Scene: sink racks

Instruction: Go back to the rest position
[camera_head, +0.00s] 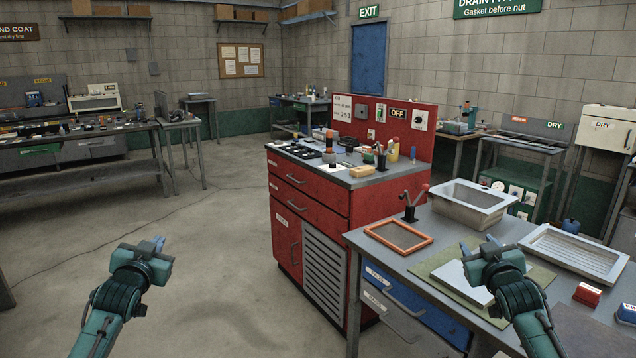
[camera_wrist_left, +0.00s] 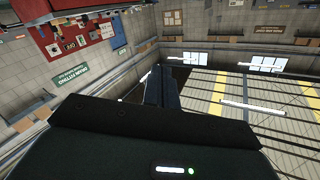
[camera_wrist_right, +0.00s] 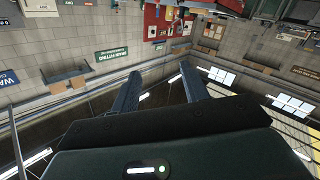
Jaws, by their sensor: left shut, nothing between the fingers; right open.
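My left gripper (camera_head: 158,243) is raised over the open floor at the lower left of the head view, clear of any table. Its fingers (camera_wrist_left: 162,87) are closed together and hold nothing in the left wrist view. My right gripper (camera_head: 478,245) is raised in front of the grey table at the right of the head view. Its two fingers (camera_wrist_right: 160,90) stand apart and empty in the right wrist view. Both wrist cameras see walls and ceiling, tilted or upside down.
A grey table (camera_head: 462,237) at right carries a metal sink (camera_head: 470,203), a ribbed drain tray (camera_head: 574,256), an orange frame (camera_head: 398,236), a green mat (camera_head: 450,262) and a red block (camera_head: 587,294). A red cabinet (camera_head: 306,228) stands at centre.

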